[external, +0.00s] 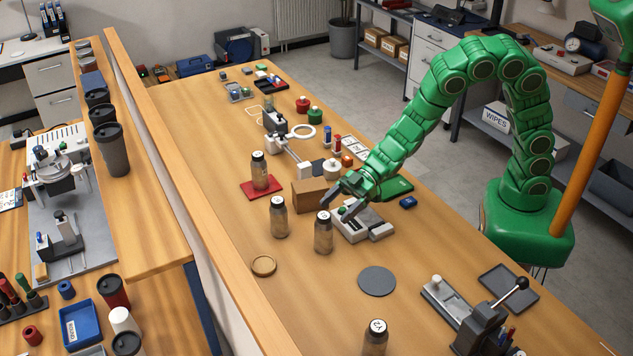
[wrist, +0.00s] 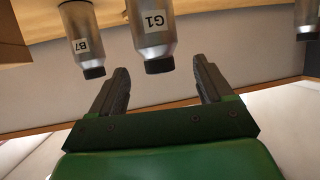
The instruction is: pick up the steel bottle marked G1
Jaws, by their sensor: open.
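The steel bottle marked G1 (wrist: 153,38) shows upside down at the top middle of the wrist view, with a dark cap and a white label. From its place, I take it to be the bottle (external: 323,236) just in front of my gripper in the external view. It stands upright on the workbench; the label is not readable there. My gripper (external: 335,206) is open and empty, fingers spread, pointing towards the bottle. In the wrist view, the gripper (wrist: 161,75) has the bottle beyond and between its fingers, apart from them.
A similar bottle, B7 (wrist: 80,38), stands beside G1, also seen in the external view (external: 278,220). A cardboard box (external: 310,195) and a grey device (external: 362,224) stand close to the gripper. Another bottle (external: 375,342) stands at the front. A grey disc (external: 377,281) lies on the bench.

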